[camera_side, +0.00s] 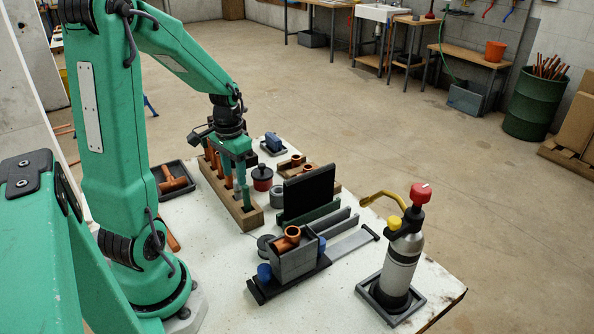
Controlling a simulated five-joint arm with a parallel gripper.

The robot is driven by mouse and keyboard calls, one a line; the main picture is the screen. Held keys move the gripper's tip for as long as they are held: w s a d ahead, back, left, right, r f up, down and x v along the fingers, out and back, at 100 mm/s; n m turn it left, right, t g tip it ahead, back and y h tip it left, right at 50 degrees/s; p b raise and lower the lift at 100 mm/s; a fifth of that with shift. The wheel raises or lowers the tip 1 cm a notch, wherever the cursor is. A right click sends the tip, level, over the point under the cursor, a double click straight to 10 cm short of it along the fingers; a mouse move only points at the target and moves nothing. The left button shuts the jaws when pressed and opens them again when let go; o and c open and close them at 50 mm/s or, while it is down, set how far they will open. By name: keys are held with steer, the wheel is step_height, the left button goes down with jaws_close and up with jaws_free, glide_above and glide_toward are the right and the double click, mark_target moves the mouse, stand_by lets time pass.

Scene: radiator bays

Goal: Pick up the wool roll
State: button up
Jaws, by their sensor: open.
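The fingers hide part of the rack's pipes.
The wooden rack (246,219) holds several upright copper pipes. A grey box (294,262) with a copper elbow and a torch bottle (402,258) stand nearer the front.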

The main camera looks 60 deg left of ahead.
mark_target(236, 181)
steer(key=shift+f, duration=0.1)
steer(key=shift+w+f, duration=0.1)
steer(key=shift+f, duration=2.4)
steer(key=shift+c, duration=0.4)
jaws_close()
